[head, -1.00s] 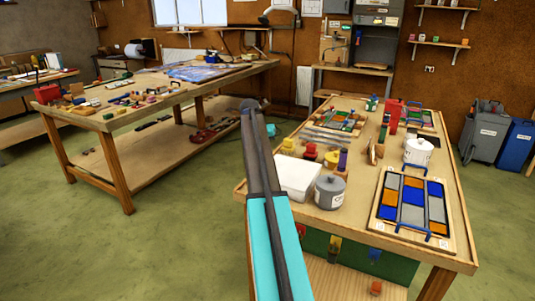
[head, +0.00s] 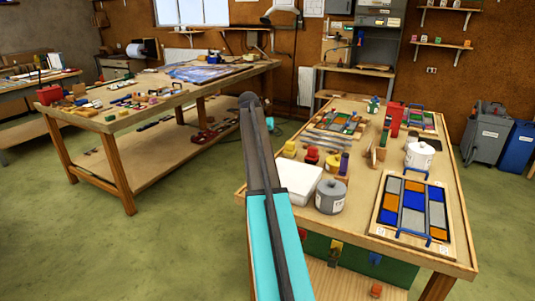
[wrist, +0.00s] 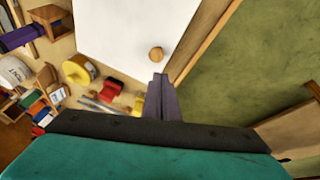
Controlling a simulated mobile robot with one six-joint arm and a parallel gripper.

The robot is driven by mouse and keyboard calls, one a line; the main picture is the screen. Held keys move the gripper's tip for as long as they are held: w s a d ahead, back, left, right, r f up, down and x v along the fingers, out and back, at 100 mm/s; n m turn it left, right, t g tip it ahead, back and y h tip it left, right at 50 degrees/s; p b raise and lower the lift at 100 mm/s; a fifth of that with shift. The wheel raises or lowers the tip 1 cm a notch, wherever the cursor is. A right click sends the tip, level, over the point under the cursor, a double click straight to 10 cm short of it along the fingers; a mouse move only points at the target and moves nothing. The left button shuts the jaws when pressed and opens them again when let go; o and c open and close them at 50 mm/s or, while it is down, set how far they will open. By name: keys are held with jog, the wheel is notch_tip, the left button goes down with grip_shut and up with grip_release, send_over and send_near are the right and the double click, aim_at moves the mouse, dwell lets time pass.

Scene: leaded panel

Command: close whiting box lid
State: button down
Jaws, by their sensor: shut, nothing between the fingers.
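The white whiting box (head: 301,177) stands at the near left edge of the right-hand table, partly hidden behind my arm in the head view. In the wrist view its flat white top (wrist: 115,28) fills the upper middle, with a small round wooden knob (wrist: 156,54) near its lower right corner. I cannot tell whether the lid sits fully down. My gripper (wrist: 159,82) is shut and empty, its fingertips pointing at the box's corner, just below the knob in the picture. I cannot tell whether they touch it. The head view does not show the fingers.
A leaded panel (head: 412,207) lies further right on the table (head: 350,222). Yellow and red items (head: 311,155) stand behind the box. Green floor lies open to the left of this table.

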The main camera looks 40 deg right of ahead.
jog(key=w+a+r+b, duration=0.1)
jog(key=w+a+r, duration=0.3)
jog(key=w+a, duration=0.1)
jog(key=shift+w+r+b, duration=0.15)
jog(key=shift+w+b, duration=0.2)
jog(key=shift+w, duration=0.05)
dwell(0.4)
